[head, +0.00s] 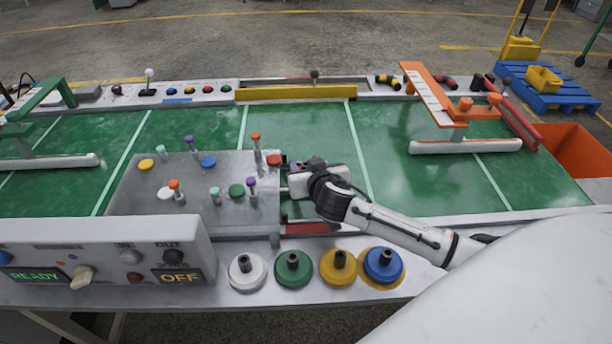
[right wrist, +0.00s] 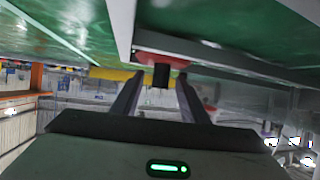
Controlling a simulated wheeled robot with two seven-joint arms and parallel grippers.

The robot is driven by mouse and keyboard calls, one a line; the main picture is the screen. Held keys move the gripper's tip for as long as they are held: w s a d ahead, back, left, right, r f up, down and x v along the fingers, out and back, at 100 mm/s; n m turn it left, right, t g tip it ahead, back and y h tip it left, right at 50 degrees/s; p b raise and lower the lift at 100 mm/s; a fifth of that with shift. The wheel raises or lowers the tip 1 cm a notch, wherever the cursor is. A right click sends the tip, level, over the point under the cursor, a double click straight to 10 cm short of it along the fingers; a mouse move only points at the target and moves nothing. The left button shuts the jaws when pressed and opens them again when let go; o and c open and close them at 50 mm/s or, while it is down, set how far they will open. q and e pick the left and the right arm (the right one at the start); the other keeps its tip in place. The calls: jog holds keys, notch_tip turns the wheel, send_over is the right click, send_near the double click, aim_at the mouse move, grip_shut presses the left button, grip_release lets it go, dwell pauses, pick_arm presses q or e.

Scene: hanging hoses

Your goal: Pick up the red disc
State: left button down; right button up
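In the head view a small red disc (head: 274,160) lies at the right edge of the grey metal plate (head: 215,190). My right gripper (head: 284,190) points left at that edge, just in front of the disc. In the right wrist view a red disc-like piece with a black stem (right wrist: 160,73) shows between my right gripper's two fingertips (right wrist: 160,83). The fingers stand apart there, with gaps on both sides of the stem. I cannot tell whether this is the same red piece as on the plate. My left gripper is not in view.
Several coloured discs and pegs stand on the plate. White, green, yellow and blue discs (head: 383,264) with black knobs line the front edge. A control box (head: 105,250) stands front left. An orange-topped fixture (head: 450,105) stands right. Green table (head: 320,140) behind the plate is clear.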

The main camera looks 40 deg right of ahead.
grip_shut()
jog(key=shift+r, duration=0.1)
